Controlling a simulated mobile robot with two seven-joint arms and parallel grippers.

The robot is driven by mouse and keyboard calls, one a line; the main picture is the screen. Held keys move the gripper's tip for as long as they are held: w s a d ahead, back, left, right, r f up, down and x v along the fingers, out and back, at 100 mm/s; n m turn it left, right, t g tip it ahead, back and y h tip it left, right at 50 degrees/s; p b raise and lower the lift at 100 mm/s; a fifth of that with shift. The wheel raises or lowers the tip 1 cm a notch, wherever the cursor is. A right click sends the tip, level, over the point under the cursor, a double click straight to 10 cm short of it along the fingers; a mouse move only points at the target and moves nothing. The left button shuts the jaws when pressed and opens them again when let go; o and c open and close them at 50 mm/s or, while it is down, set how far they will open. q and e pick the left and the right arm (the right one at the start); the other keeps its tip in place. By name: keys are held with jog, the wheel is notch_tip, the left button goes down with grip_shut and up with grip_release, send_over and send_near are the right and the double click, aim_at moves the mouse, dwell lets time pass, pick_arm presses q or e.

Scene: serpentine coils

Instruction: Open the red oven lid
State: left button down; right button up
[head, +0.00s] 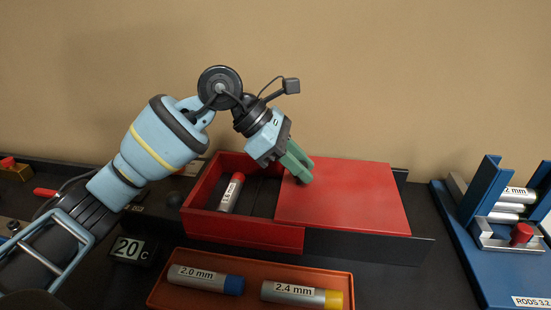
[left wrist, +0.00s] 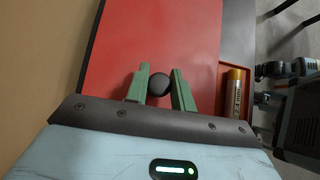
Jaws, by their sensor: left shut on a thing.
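The red oven lid (head: 345,200) lies flat over the right part of the red oven box (head: 245,236). The left part of the box is open at the top, and a silver rod with a red cap (head: 231,193) lies inside. My left gripper (head: 304,177) reaches down to the lid near its left edge. In the left wrist view, its green fingers (left wrist: 160,87) are shut on a dark round knob (left wrist: 159,84) on the red lid (left wrist: 150,35). In the head view the fingers hide the knob. My right gripper is not in view.
An orange tray (head: 250,301) in front holds rods labelled 2.0 mm (head: 205,279) and 2.4 mm (head: 302,294). A blue rack (head: 480,250) with rods stands at the right. A 20 C display (head: 133,249) stands left of the tray. The wall is close behind.

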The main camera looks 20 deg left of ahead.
pick_arm(q)
jog(key=shift+w+d+r, duration=0.1)
jog(key=shift+w+d, duration=0.1)
jog(key=shift+d, duration=0.5)
jog(key=shift+w+d+r, duration=0.1)
jog(key=shift+w+d, duration=0.1)
jog(key=shift+d, duration=0.5)
jog(key=c, duration=1.2)
grip_release()
jog(key=shift+f, duration=0.15)
jog(key=shift+a, duration=0.1)
jog(key=v, duration=0.7)
jog(key=shift+s+a+r, duration=0.15)
jog(key=shift+a+r, duration=0.1)
jog(key=shift+r, duration=0.1)
